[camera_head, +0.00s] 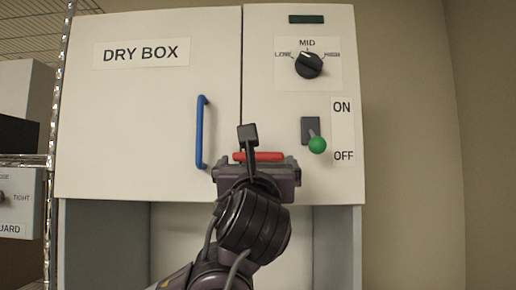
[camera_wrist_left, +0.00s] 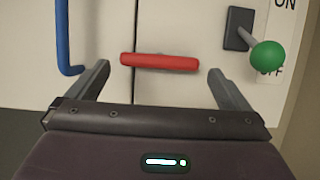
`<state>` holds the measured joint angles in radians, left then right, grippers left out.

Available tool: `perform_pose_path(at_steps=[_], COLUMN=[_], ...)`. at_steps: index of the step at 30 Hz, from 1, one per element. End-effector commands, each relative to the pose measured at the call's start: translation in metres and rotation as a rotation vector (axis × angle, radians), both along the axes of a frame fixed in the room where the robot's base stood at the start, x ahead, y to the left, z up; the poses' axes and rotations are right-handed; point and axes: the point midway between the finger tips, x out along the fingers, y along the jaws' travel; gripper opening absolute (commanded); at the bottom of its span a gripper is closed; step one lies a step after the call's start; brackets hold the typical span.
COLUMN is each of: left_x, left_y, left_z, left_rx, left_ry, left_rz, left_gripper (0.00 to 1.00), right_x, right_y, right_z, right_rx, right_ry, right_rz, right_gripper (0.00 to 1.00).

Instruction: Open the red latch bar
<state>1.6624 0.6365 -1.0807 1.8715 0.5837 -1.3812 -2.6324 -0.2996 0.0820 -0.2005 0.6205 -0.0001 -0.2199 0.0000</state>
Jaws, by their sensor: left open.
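The red latch bar (camera_head: 260,156) lies horizontal across the seam between the dry box door and the control panel. In the left wrist view the red bar (camera_wrist_left: 160,62) runs level, ahead of and between my two fingers. My left gripper (camera_head: 262,150) is in front of the bar in the head view. In the left wrist view the left gripper (camera_wrist_left: 158,80) is open with its fingers wide apart and nothing between them. I cannot tell how far the fingertips are from the bar. My right gripper is not in view.
A blue handle (camera_head: 201,132) stands upright on the dry box door (camera_head: 140,110), left of the bar. A green-knobbed lever (camera_head: 317,145) points toward OFF at the right. A dial (camera_head: 308,65) is above it. A wire rack (camera_head: 55,130) stands at the left.

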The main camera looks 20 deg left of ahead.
Motion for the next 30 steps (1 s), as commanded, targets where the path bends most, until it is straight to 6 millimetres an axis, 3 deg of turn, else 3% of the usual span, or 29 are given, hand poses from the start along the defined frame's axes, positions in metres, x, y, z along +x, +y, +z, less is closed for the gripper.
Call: perform_pose_path(at_steps=[1, 6, 18, 25, 30], left_x=[0.009, 0.028, 0.036, 0.035, 0.035], left_y=[0.003, 0.007, 0.010, 0.010, 0.010], left_z=[0.009, 0.015, 0.015, 0.015, 0.014], left_rx=[-0.001, -0.002, -0.002, -0.002, -0.011], left_ry=[0.004, 0.002, -0.001, -0.001, -0.004], left_rz=[0.001, -0.002, -0.001, -0.001, -0.001], left_gripper=[1.00, 1.00, 1.00, 0.72, 0.72], right_x=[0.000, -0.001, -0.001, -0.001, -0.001], right_y=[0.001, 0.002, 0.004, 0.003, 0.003], right_z=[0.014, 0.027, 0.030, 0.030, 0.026], right_rx=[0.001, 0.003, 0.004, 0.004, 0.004], right_ry=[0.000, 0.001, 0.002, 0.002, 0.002], right_rz=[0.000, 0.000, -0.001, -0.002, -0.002], right_gripper=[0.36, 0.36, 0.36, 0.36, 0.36])
